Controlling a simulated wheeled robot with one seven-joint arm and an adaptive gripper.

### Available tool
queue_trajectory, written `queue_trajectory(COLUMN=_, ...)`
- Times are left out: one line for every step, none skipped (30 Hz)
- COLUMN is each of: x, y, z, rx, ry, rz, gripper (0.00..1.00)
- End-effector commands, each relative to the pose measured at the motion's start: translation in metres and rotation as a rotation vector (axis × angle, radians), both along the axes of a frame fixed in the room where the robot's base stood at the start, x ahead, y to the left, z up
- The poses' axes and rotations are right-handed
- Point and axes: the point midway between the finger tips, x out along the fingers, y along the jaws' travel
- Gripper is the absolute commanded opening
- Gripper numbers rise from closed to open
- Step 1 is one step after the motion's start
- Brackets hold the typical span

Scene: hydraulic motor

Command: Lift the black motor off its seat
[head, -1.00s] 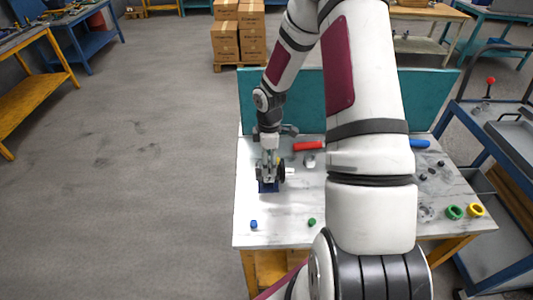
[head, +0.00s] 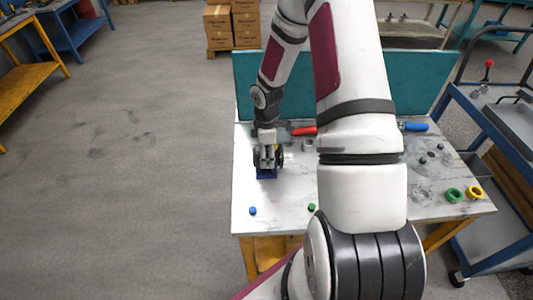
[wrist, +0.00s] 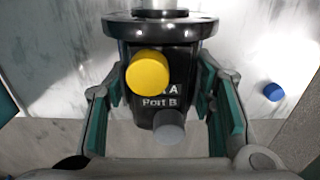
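The black motor (wrist: 186,88) fills the middle of the wrist view, with a round flange at its top, a yellow cap (wrist: 147,70), a grey cap (wrist: 168,127) and "Port B" lettering. In the wrist view my gripper (wrist: 164,112) is open, with one green-padded finger on each side of the motor. A gap shows at the left finger; the right finger looks close, and contact there cannot be told.
A blue cap (head: 253,211) and a green cap (head: 311,207) lie on the white table (head: 280,225) in front. Red-handled (head: 303,131) and blue-handled (head: 413,127) tools lie behind. A teal panel (head: 243,88) closes the back.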

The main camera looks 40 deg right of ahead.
Motion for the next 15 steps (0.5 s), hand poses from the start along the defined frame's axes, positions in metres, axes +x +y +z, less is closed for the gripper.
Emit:
queue_trajectory(x=-0.0001, y=0.0001, z=-0.0001, rx=0.000, ry=0.000, rz=0.000, gripper=0.24)
queue_trajectory(x=-0.0001, y=0.0001, z=-0.0001, rx=0.000, ry=0.000, rz=0.000, gripper=0.17)
queue_trajectory(x=-0.0001, y=0.0001, z=-0.0001, rx=0.000, ry=0.000, rz=0.000, gripper=0.08)
queue_trajectory(x=-0.0001, y=0.0001, z=-0.0001, rx=0.000, ry=0.000, rz=0.000, gripper=0.02)
queue_trajectory(x=-0.0001, y=0.0001, z=-0.0001, rx=0.000, ry=0.000, rz=0.000, gripper=0.00)
queue_trajectory(x=0.0009, y=-0.0004, z=0.0009, rx=-0.001, ry=-0.002, rz=0.000, gripper=0.00)
queue_trajectory(x=0.0009, y=-0.0004, z=0.0009, rx=-0.001, ry=-0.002, rz=0.000, gripper=0.00)
queue_trajectory(x=0.0009, y=-0.0004, z=0.0010, rx=-0.001, ry=-0.002, rz=0.000, gripper=0.00)
queue_trajectory(x=0.0009, y=-0.0004, z=0.0011, rx=-0.001, ry=-0.002, rz=0.000, gripper=0.00)
queue_trajectory(x=0.0009, y=-0.0004, z=0.0013, rx=-0.001, ry=-0.002, rz=0.000, gripper=0.00)
queue_trajectory(x=0.0009, y=-0.0004, z=0.0016, rx=-0.002, ry=-0.002, rz=0.000, gripper=0.00)
queue_trajectory(x=0.0008, y=-0.0004, z=0.0021, rx=-0.002, ry=-0.002, rz=0.000, gripper=0.00)
queue_trajectory(x=0.0009, y=-0.0005, z=0.0021, rx=-0.001, ry=-0.002, rz=0.000, gripper=0.00)
queue_trajectory(x=0.0009, y=-0.0004, z=0.0021, rx=-0.001, ry=-0.002, rz=0.000, gripper=0.00)
queue_trajectory(x=0.0009, y=-0.0004, z=0.0023, rx=-0.002, ry=-0.002, rz=0.000, gripper=0.00)
